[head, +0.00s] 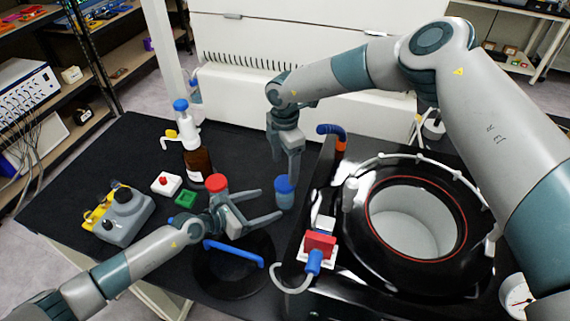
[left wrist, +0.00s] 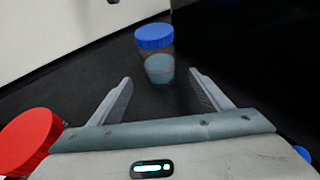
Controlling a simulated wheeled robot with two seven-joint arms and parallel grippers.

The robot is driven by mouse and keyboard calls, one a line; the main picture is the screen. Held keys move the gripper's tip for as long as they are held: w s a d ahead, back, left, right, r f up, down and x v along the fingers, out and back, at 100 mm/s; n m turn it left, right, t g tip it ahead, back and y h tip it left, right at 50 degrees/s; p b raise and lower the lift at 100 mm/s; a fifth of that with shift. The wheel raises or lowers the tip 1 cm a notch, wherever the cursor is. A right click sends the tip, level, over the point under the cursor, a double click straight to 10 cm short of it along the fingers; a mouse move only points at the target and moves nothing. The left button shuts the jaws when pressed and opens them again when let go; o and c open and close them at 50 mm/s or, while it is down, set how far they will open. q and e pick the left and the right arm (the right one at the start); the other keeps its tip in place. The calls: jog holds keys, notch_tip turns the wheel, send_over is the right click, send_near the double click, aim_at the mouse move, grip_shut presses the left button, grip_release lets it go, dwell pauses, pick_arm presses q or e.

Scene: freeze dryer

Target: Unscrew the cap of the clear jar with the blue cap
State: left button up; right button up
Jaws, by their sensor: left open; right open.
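The clear jar (head: 285,198) with a blue cap (head: 284,182) stands upright on the black table, left of the freeze dryer. In the left wrist view the jar (left wrist: 159,68) is ahead of the fingertips, roughly centred between them, with its blue cap (left wrist: 154,37) on top. My left gripper (head: 270,206) is open and low over the table, its fingers pointing at the jar from the left. My right gripper (head: 293,176) points down from above, close to the blue cap. The gap between its fingers is hard to see from this angle. Neither gripper visibly touches the jar.
The freeze dryer (head: 365,282) with its round open chamber stands close on the right. A black lid with a blue handle (head: 233,254) lies below my left gripper. A red cap (head: 216,182) is beside it. A brown bottle (head: 197,163) and small devices stand to the left.

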pick_arm(q)
jog(key=b+v, duration=0.1)
jog(key=v, duration=0.7)
jog(key=shift+s+a+f, duration=0.1)
